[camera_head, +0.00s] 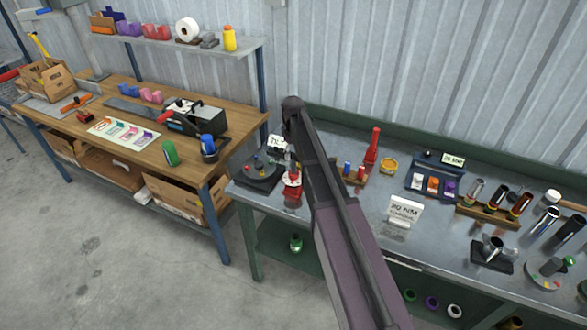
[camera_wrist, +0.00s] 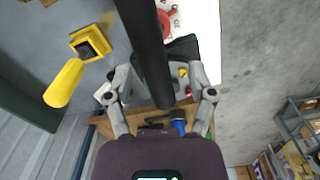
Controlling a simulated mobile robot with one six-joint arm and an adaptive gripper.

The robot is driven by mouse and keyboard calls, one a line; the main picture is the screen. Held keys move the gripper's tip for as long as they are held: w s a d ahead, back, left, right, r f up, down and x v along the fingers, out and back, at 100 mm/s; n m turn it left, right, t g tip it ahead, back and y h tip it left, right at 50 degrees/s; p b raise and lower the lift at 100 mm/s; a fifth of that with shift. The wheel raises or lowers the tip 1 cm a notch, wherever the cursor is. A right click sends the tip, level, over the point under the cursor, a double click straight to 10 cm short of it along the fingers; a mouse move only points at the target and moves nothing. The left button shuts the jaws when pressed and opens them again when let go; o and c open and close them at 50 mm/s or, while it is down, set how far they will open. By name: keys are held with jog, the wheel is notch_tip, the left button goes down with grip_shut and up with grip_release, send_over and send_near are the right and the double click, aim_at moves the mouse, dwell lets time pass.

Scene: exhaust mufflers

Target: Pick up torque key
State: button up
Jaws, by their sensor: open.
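I cannot tell for sure which thing is the torque key. My gripper (camera_wrist: 160,78) is open in the wrist view, its two grey fingers well apart on either side of a thick dark bar that hides what lies behind it. In the head view my arm reaches over the left end of the metal bench; the fingers there are small and partly lost among other things. A red item with a white part (camera_head: 292,193) stands at that end. A tall red tool (camera_head: 373,150) stands farther right, near the backboard. A yellow handled piece (camera_wrist: 66,83) lies left of my gripper in the wrist view.
A black fixture with coloured knobs (camera_head: 260,173) sits at the bench's left end. The wooden workbench (camera_head: 130,95) is to the left, across a narrow gap.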

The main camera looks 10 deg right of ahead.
aim_at(294, 162)
jog(key=shift+f, duration=0.1)
jog(key=f+b, duration=0.3)
jog(key=shift+w+d+f, duration=0.15)
jog(key=shift+w, duration=0.15)
jog(key=shift+f+b, duration=0.9)
jog(key=shift+b, duration=0.25)
jog(key=shift+c, duration=0.2)
grip_shut()
